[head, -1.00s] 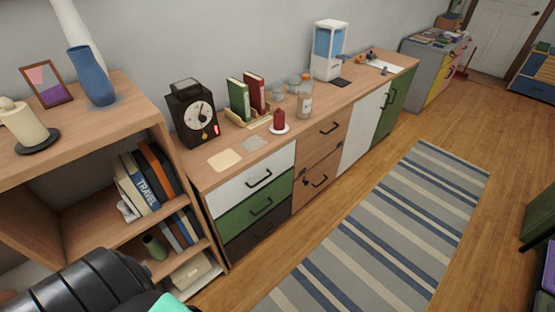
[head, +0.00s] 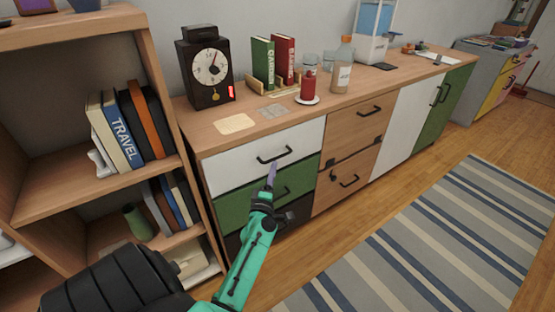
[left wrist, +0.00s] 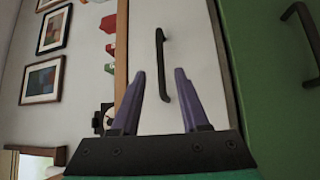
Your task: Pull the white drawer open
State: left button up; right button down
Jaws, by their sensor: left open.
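The white drawer (head: 240,160) is the top drawer at the left end of the long wooden cabinet, and its front looks flush with the cabinet. Its black bar handle (head: 274,155) is on the front. My left gripper (head: 272,172) is just below and in front of that handle. In the left wrist view the purple fingers of my left gripper (left wrist: 161,80) are apart and empty, with the handle (left wrist: 161,65) running up between and beyond their tips. I cannot tell whether they touch it. My right gripper is not in view.
A green drawer (head: 233,208) is directly under the white one. An open shelf with books (head: 115,130) stands at the left. A black clock (head: 205,70), books and bottles stand on the cabinet top. A striped rug (head: 420,240) lies on open floor at the right.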

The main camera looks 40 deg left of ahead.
aim_at(278, 158)
pick_arm(q)
jog(key=x, duration=0.7)
jog(key=shift+w+f+b, duration=0.1)
jog(key=shift+w+b, duration=0.1)
jog(key=shift+b, duration=0.15)
grip_shut()
dwell(0.8)
